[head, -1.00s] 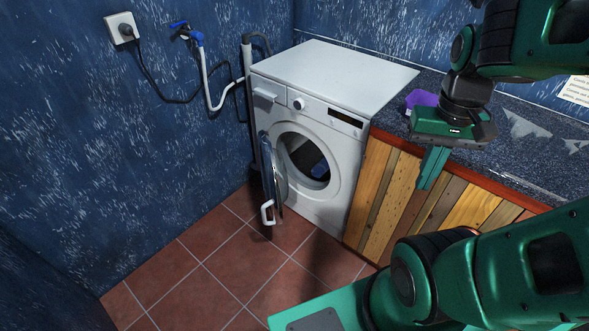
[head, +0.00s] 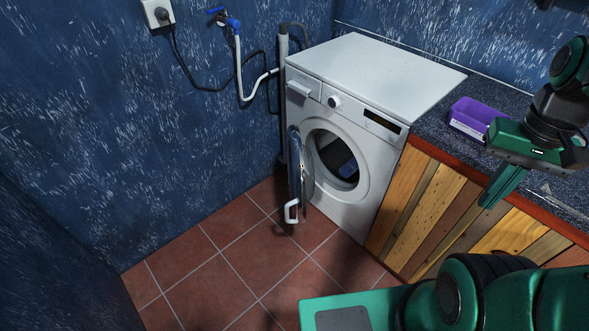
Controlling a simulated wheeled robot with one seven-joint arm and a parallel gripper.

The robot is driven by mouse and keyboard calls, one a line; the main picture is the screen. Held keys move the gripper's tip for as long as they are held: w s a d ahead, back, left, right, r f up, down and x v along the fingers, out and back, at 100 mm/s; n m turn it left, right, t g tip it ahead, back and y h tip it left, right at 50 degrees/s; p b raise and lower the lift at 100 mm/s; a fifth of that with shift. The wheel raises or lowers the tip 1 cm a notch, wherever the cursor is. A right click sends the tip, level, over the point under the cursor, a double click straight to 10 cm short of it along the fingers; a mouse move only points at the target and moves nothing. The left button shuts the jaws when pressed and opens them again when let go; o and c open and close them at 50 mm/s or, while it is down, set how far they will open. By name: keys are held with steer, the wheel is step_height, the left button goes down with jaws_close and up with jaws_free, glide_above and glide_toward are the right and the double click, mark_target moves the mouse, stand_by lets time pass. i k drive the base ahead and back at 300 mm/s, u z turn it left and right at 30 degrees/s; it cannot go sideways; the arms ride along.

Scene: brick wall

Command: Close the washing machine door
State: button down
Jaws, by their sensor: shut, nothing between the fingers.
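The white washing machine (head: 362,85) stands against the back wall, left of the counter. Its round door (head: 296,170) stands wide open, swung out to the left, seen nearly edge-on. A white handle (head: 291,211) sticks out at the door's lower end. The dark drum opening (head: 337,158) is exposed, with something bluish inside that I cannot make out. My gripper (head: 488,203) is shut and empty, in front of the counter at the right, well apart from the door. Its fingers point down and to the left.
A granite counter (head: 433,127) with wooden plank fronts (head: 425,205) runs right of the machine. A purple container (head: 478,117) sits on it. A tap with a hose (head: 238,60) and a socket (head: 158,13) are on the blue wall. The tiled floor (head: 232,250) before the door is clear.

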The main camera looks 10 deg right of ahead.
mark_target(296, 167)
steer(key=i, duration=0.9)
steer(key=u, duration=0.05)
